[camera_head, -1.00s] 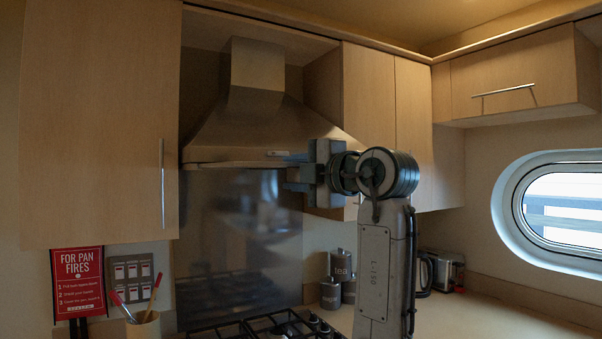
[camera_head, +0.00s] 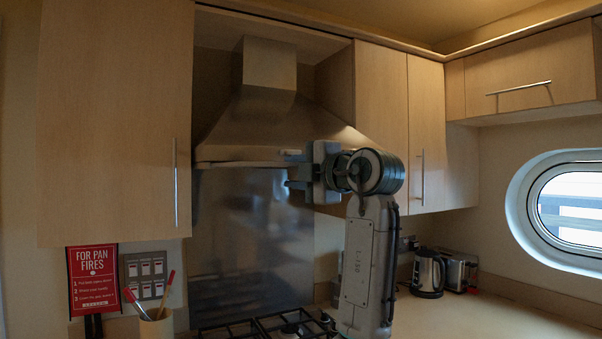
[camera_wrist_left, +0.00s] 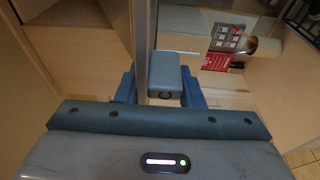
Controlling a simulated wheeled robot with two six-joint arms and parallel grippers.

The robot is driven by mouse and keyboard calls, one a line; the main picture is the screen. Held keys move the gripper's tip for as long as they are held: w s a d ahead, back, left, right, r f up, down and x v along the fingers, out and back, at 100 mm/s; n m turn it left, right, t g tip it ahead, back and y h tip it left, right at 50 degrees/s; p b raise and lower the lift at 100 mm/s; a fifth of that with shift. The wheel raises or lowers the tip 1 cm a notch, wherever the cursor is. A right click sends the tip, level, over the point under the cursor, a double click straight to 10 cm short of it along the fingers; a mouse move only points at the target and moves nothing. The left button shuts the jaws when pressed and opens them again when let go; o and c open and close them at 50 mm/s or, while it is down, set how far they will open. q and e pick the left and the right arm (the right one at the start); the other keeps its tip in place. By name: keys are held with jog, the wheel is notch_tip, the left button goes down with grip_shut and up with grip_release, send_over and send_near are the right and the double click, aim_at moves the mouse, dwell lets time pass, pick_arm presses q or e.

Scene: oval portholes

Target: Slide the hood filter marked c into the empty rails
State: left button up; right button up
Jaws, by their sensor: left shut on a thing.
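The steel range hood (camera_head: 262,122) hangs on the wall between cupboards; its underside and any rails do not show. My left gripper (camera_head: 300,184) is just below the hood's right front corner, in front of the steel splashback. In the left wrist view its blue fingers (camera_wrist_left: 160,86) are shut on a grey block (camera_wrist_left: 165,75) with a small dark mark on its end. No filter panel is clearly visible. My right gripper is not in view.
Wall cupboards (camera_head: 115,120) flank the hood on both sides. Below are a gas hob (camera_head: 262,328), a kettle (camera_head: 428,272) and a toaster (camera_head: 459,272). A red pan-fire sign (camera_head: 92,280) and a utensil pot (camera_head: 157,325) stand at lower left.

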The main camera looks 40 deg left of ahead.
pick_arm(q)
jog(key=shift+w+a, duration=0.35)
jog(key=shift+a, duration=0.55)
jog(key=shift+w+a, duration=0.4)
jog(key=shift+a, duration=0.55)
jog(key=shift+w+a, duration=0.35)
jog(key=shift+a, duration=0.55)
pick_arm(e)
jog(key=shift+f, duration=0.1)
